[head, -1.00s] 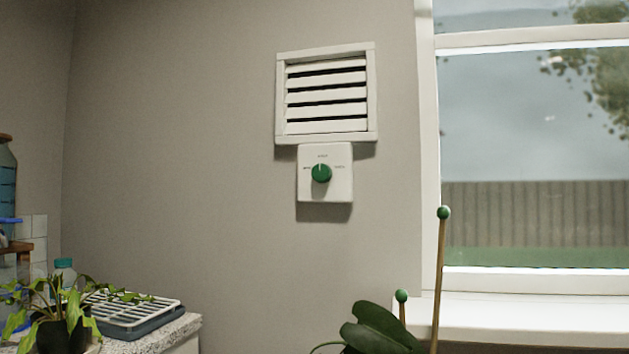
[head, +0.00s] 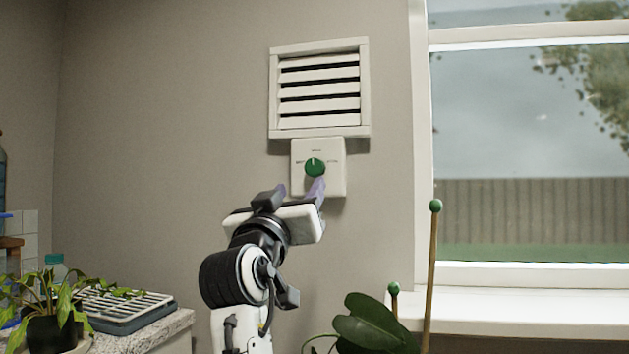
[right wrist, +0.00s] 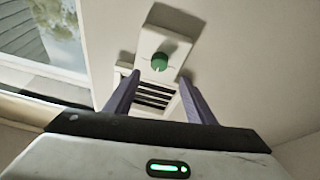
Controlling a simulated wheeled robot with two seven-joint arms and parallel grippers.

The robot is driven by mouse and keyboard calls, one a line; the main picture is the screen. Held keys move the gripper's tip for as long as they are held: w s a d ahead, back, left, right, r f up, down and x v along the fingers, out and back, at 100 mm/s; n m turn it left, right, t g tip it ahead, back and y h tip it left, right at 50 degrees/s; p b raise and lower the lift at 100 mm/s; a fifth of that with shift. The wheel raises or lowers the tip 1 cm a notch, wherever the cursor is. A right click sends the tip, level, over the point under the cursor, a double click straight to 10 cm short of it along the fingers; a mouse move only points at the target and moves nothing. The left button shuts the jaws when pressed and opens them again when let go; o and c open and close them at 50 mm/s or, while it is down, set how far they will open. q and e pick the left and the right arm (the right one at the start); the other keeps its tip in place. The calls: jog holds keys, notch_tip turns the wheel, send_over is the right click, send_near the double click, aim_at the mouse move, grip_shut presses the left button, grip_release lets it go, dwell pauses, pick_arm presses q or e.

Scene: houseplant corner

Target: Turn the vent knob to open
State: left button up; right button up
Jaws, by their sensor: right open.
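The green vent knob (head: 315,167) sits on a white control plate (head: 334,184) on the wall. Its pale mark points about straight up, toward the middle label; the labels are too small to read. Above it is the white slatted vent (head: 320,90), with dark gaps between the slats. My right gripper (head: 296,191) is open and empty, just below and left of the knob in the head view. In the right wrist view the knob (right wrist: 159,62) shows ahead, between the purple fingers (right wrist: 160,80) and apart from them. My left gripper is not in view.
A window (head: 530,120) with a white sill (head: 520,325) is at right. Two green-tipped stakes (head: 435,207) and a broad-leaved plant (head: 373,325) stand low in front of it. A potted plant (head: 50,335) and a grey rack tray (head: 125,312) are at lower left.

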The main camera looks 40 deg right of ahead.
aim_at(313, 170)
jog(key=p+x, duration=0.4)
jog(key=x, duration=0.5)
jog(key=shift+d+r, duration=0.1)
jog(key=shift+r, duration=0.15)
jog(key=shift+w+d+p, duration=0.25)
jog(key=shift+d+p, duration=0.05)
jog(key=shift+p, duration=0.05)
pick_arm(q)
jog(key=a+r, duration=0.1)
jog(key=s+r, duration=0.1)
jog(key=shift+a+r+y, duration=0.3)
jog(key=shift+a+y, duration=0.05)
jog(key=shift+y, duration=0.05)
pick_arm(e)
jog(key=c, duration=1)
